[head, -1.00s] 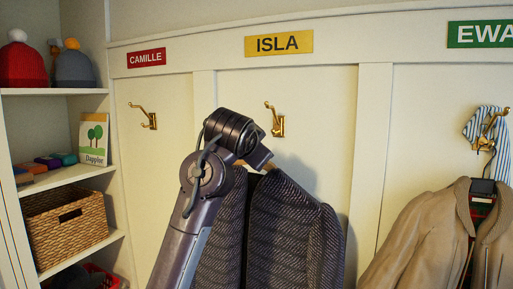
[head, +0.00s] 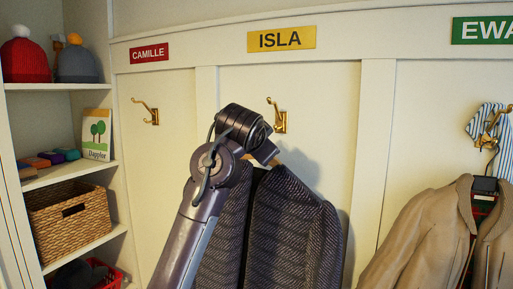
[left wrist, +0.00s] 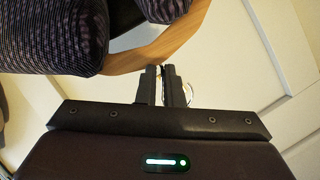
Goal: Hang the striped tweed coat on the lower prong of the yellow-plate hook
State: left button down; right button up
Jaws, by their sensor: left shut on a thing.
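The striped tweed coat (head: 292,232), dark grey, hangs on a wooden hanger below my left gripper (head: 268,158). In the left wrist view, the fingers (left wrist: 168,82) are shut close together at the bare wooden hanger (left wrist: 160,50), with the coat (left wrist: 60,35) at upper left. The hanger's metal hook is mostly hidden. The brass hook (head: 280,122) under the yellow ISLA plate (head: 281,39) is bare. It has a long upper prong and a short lower prong, and stands just above and right of my gripper in the picture. My right gripper is not in view.
A bare brass hook (head: 147,111) hangs under the red CAMILLE plate (head: 149,54). At right, a tan jacket (head: 425,235) and a striped cloth (head: 480,122) hang under the green plate (head: 485,31). Shelves at left hold hats and a wicker basket (head: 68,222).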

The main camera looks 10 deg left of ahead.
pick_arm(q)
jog(key=shift+w+d+f, duration=0.15)
jog(key=shift+w+d, duration=0.2)
jog(key=shift+w, duration=1.4)
jog(key=shift+w+d+f, duration=0.1)
jog(key=shift+w+d, duration=0.3)
jog(key=shift+w, duration=1.4)
jog(key=shift+w+d+f, duration=0.15)
jog(key=shift+w+d, duration=0.2)
jog(key=shift+w, duration=1.4)
jog(key=c, duration=2)
grip_release()
jog(key=o, duration=0.5)
jog(key=shift+s+f, duration=0.1)
jog(key=shift+s, duration=0.15)
jog(key=shift+f, duration=0.1)
